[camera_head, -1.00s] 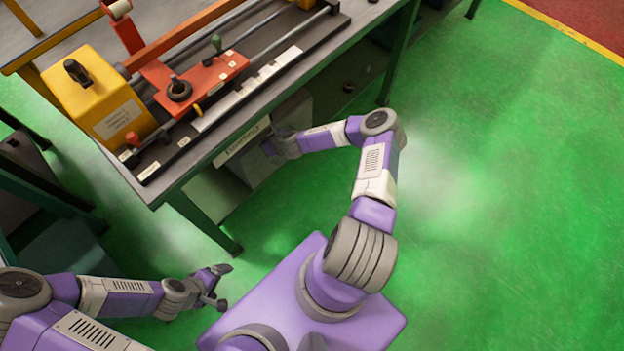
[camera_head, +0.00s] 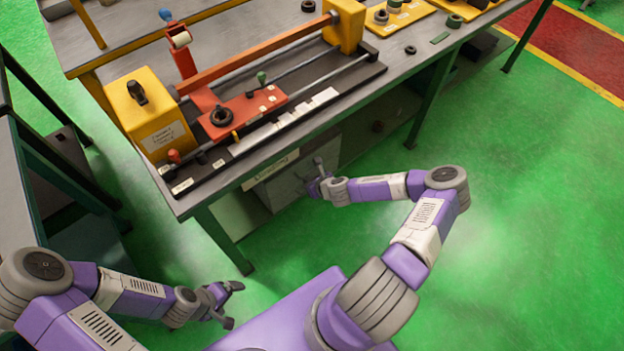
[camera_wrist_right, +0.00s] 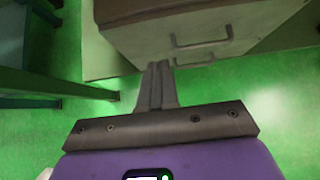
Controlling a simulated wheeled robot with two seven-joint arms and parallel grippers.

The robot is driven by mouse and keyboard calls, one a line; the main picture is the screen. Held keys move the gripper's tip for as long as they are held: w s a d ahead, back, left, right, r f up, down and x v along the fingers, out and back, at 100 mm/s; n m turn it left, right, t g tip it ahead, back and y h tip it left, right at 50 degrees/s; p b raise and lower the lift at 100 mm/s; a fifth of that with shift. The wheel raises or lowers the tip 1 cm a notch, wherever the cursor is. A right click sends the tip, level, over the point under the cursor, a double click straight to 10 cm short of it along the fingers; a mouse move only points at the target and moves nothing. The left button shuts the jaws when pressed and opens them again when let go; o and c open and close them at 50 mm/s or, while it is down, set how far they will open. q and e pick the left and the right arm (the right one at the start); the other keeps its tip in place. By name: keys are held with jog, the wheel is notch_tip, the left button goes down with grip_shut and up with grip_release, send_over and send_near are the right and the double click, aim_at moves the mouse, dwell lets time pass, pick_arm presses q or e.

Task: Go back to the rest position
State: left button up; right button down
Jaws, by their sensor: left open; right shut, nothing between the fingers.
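My left gripper (camera_head: 231,304) is open and empty at the lower left, over the green floor and clear of the table. My right gripper (camera_head: 319,168) is in front of the table's near side, below the tabletop edge, by a grey cabinet under the table. In the right wrist view its two fingers (camera_wrist_right: 157,72) are together with nothing between them. They point towards the grey cabinet (camera_wrist_right: 190,40) with handles; I cannot tell whether they touch it.
The winding machine (camera_head: 240,100), with yellow end blocks and a red carriage, stands on the table (camera_head: 402,62). Yellow trays (camera_head: 402,14) with small parts lie at the back right. A dark shelf unit (camera_head: 60,215) is at the left. The green floor (camera_head: 540,230) at right is clear.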

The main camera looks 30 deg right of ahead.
jog(key=shift+s+r, duration=0.45)
jog(key=shift+s, duration=0.1)
jog(key=s+a+n+g+y, duration=0.2)
jog(key=s+a+n, duration=0.2)
jog(key=a+n, duration=0.5)
jog(key=s+a+n+g+y, duration=0.2)
jog(key=s+a+n, duration=0.2)
jog(key=a+n, duration=0.45)
jog(key=s+a+r+n+g+p, duration=0.1)
jog(key=s+a+n+g, duration=0.3)
jog(key=s+n, duration=0.8)
jog(key=r+n, duration=0.1)
jog(key=n, duration=0.1)
jog(key=shift+r+n+g+h, duration=0.2)
jog(key=shift+n+g+h, duration=0.15)
jog(key=shift+g+h, duration=0.05)
jog(key=shift+w+a, duration=0.1)
jog(key=shift+a, duration=0.05)
